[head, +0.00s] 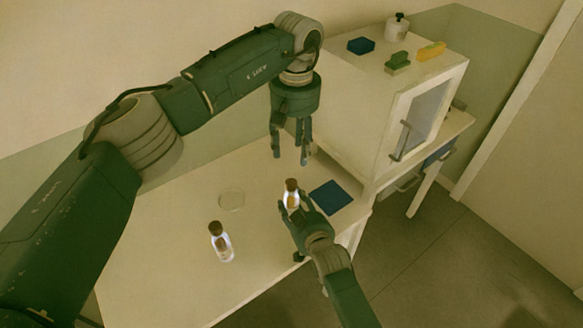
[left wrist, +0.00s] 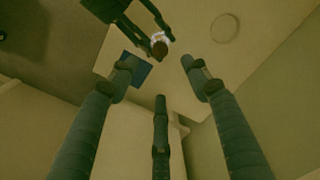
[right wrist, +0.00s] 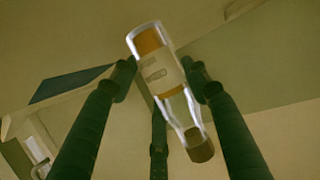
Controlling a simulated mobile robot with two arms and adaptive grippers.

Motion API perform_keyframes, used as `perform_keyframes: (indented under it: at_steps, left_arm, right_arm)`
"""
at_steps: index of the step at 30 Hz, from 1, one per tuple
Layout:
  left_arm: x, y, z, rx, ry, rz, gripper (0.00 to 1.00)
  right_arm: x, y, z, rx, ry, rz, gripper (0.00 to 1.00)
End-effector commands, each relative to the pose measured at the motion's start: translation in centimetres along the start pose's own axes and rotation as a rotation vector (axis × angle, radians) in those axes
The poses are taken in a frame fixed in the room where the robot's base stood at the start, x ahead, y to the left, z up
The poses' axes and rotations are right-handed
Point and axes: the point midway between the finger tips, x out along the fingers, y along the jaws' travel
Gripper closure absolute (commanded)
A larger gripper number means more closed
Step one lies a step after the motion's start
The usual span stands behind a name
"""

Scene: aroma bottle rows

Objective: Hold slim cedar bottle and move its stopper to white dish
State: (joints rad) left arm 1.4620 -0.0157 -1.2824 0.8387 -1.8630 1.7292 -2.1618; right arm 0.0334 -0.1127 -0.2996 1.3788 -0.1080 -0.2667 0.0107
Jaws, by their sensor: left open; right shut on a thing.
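A clear bottle (head: 291,200) with amber liquid, a pale label and a brown stopper (head: 291,184) is held upright above the table by my right gripper (head: 293,208). In the right wrist view the fingers are shut around the bottle (right wrist: 158,65), with its stopper (right wrist: 203,149) at the lower right; the label is unreadable. My left gripper (head: 291,157) is open and empty, pointing down above and behind the bottle. The left wrist view shows the stopper (left wrist: 159,49) beyond the open fingertips. The white dish (head: 231,199), a pale flat round, lies empty on the table to the left.
A second bottle (head: 220,243) with a brown stopper stands at the front left. A dark blue mat (head: 331,197) lies right of the held bottle. A white cabinet (head: 345,120) stands behind, with a green block (head: 398,62), a yellow block and a jar on top.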

Motion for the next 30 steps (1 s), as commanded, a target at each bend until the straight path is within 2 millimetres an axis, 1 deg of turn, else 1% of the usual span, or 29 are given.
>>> perform_keyframes:
  at_steps: [2, 5, 12, 18, 21, 24, 30]
  left_arm:
    - [0.5, -0.1, 0.1, 0.003, -0.004, -0.003, 0.52]
    - [1.8, -0.1, 0.1, 0.002, -0.005, -0.004, 0.52]
    - [6.3, -0.1, 0.1, 0.001, -0.005, -0.004, 0.52]
    - [9.7, -0.1, 0.1, 0.001, -0.003, -0.003, 0.52]
    - [10.8, -0.1, 0.1, 0.002, -0.002, -0.004, 0.52]
    - [11.4, -0.1, 0.1, 0.001, 0.0, -0.003, 0.52]
    - [11.8, -0.1, 0.1, 0.001, 0.0, -0.003, 0.52]
  right_arm:
    - [0.0, 0.0, 0.1, 0.0, -0.001, 0.0, 1.0]
    - [0.0, 0.0, 0.1, 0.0, -0.001, 0.0, 1.0]
    - [0.0, 0.0, 0.1, 0.0, -0.001, 0.0, 1.0]
    - [0.0, 0.0, 0.1, 0.0, -0.001, 0.0, 1.0]
    - [0.0, 0.0, 0.1, 0.0, -0.002, 0.0, 1.0]
    - [0.0, 0.0, 0.1, 0.0, -0.002, 0.0, 1.0]
    - [0.0, 0.0, 0.1, 0.0, -0.002, 0.0, 1.0]
